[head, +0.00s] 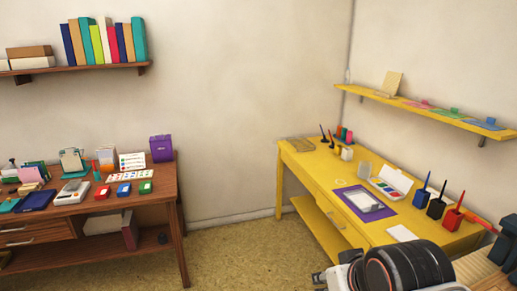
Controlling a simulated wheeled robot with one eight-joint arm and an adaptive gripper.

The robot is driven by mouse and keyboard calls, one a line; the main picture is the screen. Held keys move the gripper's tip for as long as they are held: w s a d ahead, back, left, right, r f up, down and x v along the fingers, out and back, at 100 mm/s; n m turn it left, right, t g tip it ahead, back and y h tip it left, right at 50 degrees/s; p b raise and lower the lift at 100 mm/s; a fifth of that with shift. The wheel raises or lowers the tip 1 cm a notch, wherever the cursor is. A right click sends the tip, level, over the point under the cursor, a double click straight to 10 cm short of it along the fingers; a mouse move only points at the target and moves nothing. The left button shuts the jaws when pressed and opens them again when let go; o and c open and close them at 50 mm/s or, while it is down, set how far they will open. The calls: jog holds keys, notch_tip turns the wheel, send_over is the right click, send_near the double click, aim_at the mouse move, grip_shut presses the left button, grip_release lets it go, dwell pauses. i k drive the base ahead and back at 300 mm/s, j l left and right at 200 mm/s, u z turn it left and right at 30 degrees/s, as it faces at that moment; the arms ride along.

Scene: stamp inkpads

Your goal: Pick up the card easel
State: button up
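A pale beige upright panel (392,84) stands at the far left part of the yellow wall shelf on the right and looks like a card easel. A small grey-green stand (73,161) at the back of the brown desk on the left also has an easel-like shape; I cannot tell for sure which of them is the card easel. Part of my arm shows at the bottom right, well below the shelf and in front of the yellow desk. My gripper's fingers cannot be made out in this view.
The yellow desk (318,176) holds a purple mat (341,194) with a pale tray, a paint box (391,182) and several brush pots. Coloured flat pieces lie along the yellow shelf (365,93). The brown desk is crowded with inkpads. Bare floor (235,262) lies between the desks.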

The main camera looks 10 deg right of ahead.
aim_at(391, 82)
jog(key=i+j+z, duration=0.15)
jog(key=i+z, duration=0.3)
jog(key=i, duration=0.2)
jog(key=i+j+z, duration=0.4)
jog(key=i, duration=0.2)
jog(key=i+j+z, duration=0.45)
jog(key=i+j, duration=0.05)
jog(key=i, duration=0.05)
